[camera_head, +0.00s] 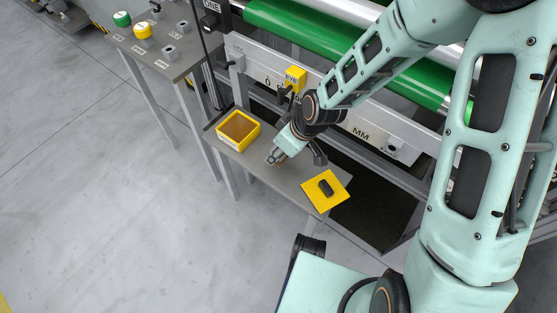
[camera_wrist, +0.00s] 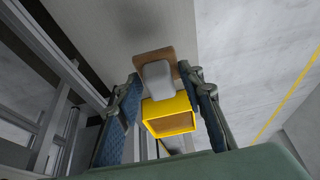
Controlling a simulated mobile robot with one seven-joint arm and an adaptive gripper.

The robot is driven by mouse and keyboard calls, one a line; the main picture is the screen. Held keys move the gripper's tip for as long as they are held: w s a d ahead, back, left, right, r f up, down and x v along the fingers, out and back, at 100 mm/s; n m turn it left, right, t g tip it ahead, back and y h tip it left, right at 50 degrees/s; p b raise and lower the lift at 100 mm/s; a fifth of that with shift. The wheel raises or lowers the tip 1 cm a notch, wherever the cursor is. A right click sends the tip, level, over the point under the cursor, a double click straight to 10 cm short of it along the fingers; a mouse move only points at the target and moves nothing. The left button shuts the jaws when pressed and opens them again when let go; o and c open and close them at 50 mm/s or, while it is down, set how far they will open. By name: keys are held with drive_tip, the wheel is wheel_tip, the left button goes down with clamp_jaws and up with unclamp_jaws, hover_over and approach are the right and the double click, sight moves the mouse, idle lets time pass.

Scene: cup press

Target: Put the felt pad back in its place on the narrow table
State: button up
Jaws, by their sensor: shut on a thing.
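My gripper (camera_head: 275,158) is over the middle of the narrow table (camera_head: 292,185), between a yellow box and a yellow square. In the wrist view my gripper (camera_wrist: 162,80) has a finger on either side of a grey block with a brown plate, which I take to be the felt pad (camera_wrist: 158,77). It is shut on this piece. In the head view the piece is mostly hidden by the fingers, and I cannot tell its height above the table. The yellow square (camera_head: 338,195) lies at the table's right end with a dark block (camera_head: 326,188) on it.
The open yellow box (camera_head: 223,142), brown inside, stands at the table's left end and shows in the wrist view (camera_wrist: 168,107). A machine with a green roller (camera_head: 300,30) and a yellow block (camera_head: 295,77) runs behind. A grey button table (camera_head: 165,45) stands at upper left.

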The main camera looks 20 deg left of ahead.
drive_tip(key=shift+w+a+f+b, duration=0.15)
drive_tip(key=shift+w+f+b, duration=0.15)
drive_tip(key=shift+f, duration=0.2)
drive_tip(key=shift+w+f+b, duration=0.15)
drive_tip(key=shift+f+b, duration=1)
drive_tip(key=shift+f, duration=0.45)
drive_tip(key=shift+f, duration=0.2)
drive_tip(key=o, duration=1)
drive_tip(key=shift+r, duration=0.15)
